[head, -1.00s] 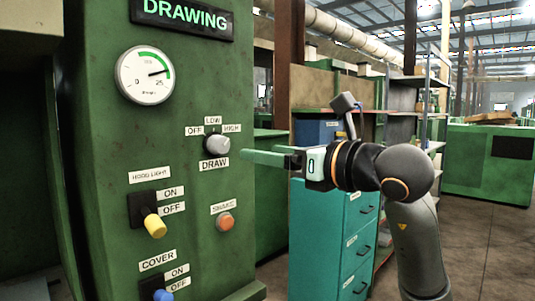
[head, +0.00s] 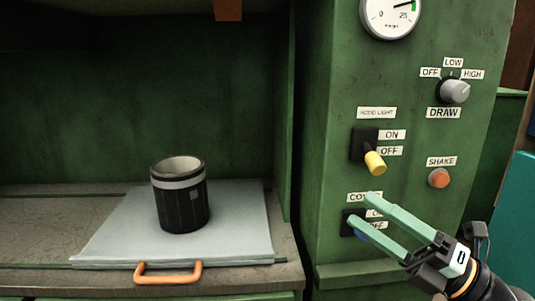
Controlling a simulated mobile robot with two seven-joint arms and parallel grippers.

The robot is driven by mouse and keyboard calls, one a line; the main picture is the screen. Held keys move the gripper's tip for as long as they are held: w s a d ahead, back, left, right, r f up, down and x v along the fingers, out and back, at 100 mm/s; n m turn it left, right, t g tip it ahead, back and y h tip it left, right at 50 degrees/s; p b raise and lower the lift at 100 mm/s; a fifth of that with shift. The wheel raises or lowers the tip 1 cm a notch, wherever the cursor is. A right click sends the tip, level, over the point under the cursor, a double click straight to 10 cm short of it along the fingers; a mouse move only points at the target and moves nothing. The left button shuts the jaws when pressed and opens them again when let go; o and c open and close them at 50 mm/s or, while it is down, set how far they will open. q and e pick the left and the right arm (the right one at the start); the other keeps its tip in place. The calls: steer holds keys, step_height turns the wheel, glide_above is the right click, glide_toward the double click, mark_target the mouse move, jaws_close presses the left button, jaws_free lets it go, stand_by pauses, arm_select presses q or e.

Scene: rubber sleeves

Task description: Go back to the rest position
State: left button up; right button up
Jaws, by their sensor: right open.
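My right gripper (head: 362,209) comes in from the lower right, in front of the green control panel (head: 335,60). Its two pale green fingers are apart, with nothing seen between them. The fingers overlap the COVER label and its switch (head: 349,217) in the picture; I cannot tell whether they touch. The blue lever is mostly hidden. My left gripper is not in view.
A black ribbed canister (head: 181,205) with a grey band stands on a pale plate (head: 125,240) with an orange handle (head: 168,277). The panel carries a yellow lever (head: 375,163), a grey DRAW knob (head: 454,91), an orange button (head: 438,178) and a gauge (head: 389,14).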

steer(key=d+f+m+t+h, duration=0.2)
steer(key=f+m+h, duration=0.6)
steer(key=f+m, duration=0.5)
steer(key=d+f+m+t+h, duration=0.3)
steer(key=f+m+h, duration=0.4)
steer(key=f+m, duration=0.65)
steer(key=s+a+f+m+g, duration=0.2)
steer(key=s+a+f+g, duration=0.15)
steer(key=s+f, duration=0.5)
steer(key=s+a+f+m+g, duration=0.3)
steer(key=s+f+g, duration=0.25)
steer(key=f, duration=0.55)
arm_select(q)
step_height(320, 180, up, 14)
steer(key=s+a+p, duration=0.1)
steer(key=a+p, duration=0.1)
steer(key=p, duration=1.7)
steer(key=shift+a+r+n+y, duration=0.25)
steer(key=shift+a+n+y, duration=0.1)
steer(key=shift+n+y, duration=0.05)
arm_select(e)
step_height(320, 180, up, 14)
steer(key=s+d+h, duration=0.1)
steer(key=s+d, duration=0.1)
steer(key=shift+d+t, duration=0.2)
steer(key=shift+t, duration=0.1)
